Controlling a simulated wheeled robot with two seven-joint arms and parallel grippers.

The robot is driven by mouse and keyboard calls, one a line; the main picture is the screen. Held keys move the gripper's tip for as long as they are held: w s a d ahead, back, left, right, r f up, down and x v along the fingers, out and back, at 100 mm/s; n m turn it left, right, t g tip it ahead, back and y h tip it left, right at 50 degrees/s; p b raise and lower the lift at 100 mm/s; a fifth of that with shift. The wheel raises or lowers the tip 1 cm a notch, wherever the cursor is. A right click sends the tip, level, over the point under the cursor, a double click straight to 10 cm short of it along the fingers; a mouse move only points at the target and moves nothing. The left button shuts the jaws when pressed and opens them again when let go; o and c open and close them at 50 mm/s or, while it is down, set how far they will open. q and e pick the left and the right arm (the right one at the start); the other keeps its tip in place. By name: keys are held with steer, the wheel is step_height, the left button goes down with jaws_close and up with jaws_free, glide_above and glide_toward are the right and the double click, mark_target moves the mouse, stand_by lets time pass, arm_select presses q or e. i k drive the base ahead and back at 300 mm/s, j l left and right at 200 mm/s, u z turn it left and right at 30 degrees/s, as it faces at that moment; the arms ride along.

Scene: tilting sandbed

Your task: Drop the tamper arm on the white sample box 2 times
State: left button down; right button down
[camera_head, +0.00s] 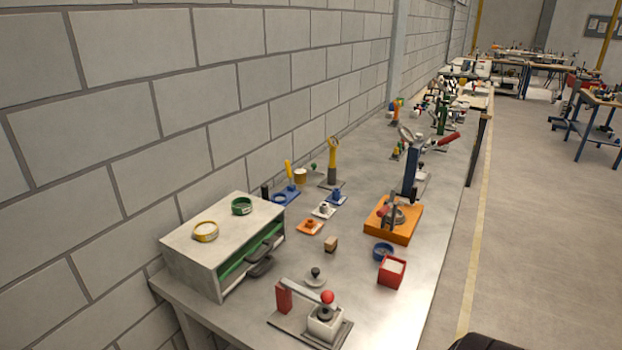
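The tamper stands at the near end of the bench on a grey base plate (283,322). Its red post (284,297) is at the left, and a grey tamper arm (305,291) runs right from it to a red ball knob (327,297). The white sample box (324,328) is under the knob end. A dark round foot (323,312) lies at the top of the box, below the knob; I cannot tell whether it presses on the contents.
Behind the tamper lies a grey disc with a black knob (315,274). A cabinet (205,250) stands left against the wall. A red box (391,272), a blue ring (383,252) and an orange fixture (393,222) stand right.

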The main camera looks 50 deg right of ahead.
mark_target(325, 314)
steer(key=z, duration=1.05)
steer(key=l+z, duration=0.3)
